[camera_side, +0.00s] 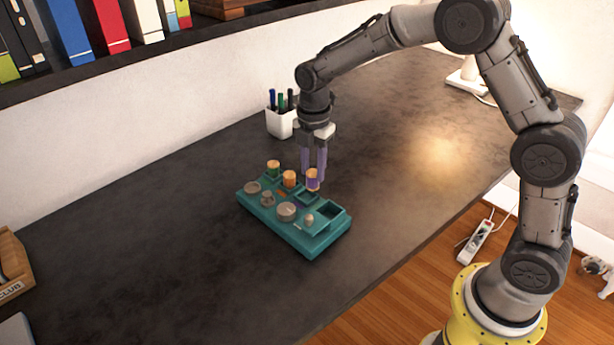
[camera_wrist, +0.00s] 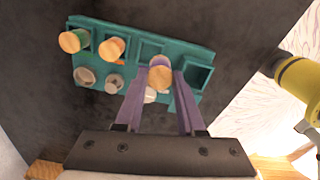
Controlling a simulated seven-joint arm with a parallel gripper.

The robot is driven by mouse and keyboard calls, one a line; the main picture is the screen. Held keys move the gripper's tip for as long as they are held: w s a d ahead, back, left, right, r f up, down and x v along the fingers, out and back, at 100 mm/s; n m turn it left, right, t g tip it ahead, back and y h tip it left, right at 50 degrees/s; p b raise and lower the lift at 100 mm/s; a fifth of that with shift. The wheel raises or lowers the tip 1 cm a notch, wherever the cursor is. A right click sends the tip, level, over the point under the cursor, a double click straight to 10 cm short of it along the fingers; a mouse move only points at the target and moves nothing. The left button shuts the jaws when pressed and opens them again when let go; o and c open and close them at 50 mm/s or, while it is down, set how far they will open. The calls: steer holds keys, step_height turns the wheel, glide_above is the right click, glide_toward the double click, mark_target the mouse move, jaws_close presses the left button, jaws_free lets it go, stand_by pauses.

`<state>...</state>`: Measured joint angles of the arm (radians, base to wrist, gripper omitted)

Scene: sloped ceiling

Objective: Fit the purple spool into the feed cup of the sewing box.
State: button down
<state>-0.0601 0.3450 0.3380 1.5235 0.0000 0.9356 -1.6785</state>
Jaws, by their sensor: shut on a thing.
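My gripper (camera_side: 313,177) is shut on the purple spool (camera_side: 313,181), which has pale wooden ends. In the wrist view the purple spool (camera_wrist: 160,75) sits between the two purple fingers, its wooden end facing the camera. It looks roughly upright over the back of the teal sewing box (camera_side: 277,232), at an empty square compartment (camera_side: 307,198). I cannot tell whether its lower end is above the compartment or just inside it. A larger empty square compartment (camera_side: 333,213) is at the box's right end. Which opening is the feed cup is not clear.
A green spool (camera_side: 273,167) and an orange spool (camera_side: 289,179) stand in the box's back row, left of my gripper. Grey round parts (camera_side: 286,210) line its front row. A white pen cup (camera_side: 281,122) stands behind. The dark desk (camera_side: 180,230) is clear around the box.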

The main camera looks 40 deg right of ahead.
steer(key=s+r, duration=0.8)
steer(key=s, duration=0.4)
steer(key=w+a+r, duration=0.1)
steer(key=w+a, duration=0.4)
steer(key=w, duration=0.7)
steer(key=w+a+f, duration=0.1)
steer(key=w+f, duration=0.2)
steer(key=w, duration=0.1)
steer(key=w+a+f, duration=0.1)
steer(key=w+f, duration=0.3)
steer(key=w, duration=0.1)
steer(key=w+f, duration=0.4)
steer(key=shift+w+a, duration=0.3)
steer(key=shift+a, duration=0.1)
steer(key=shift+f, duration=1.5)
steer(key=shift+f, duration=0.1)
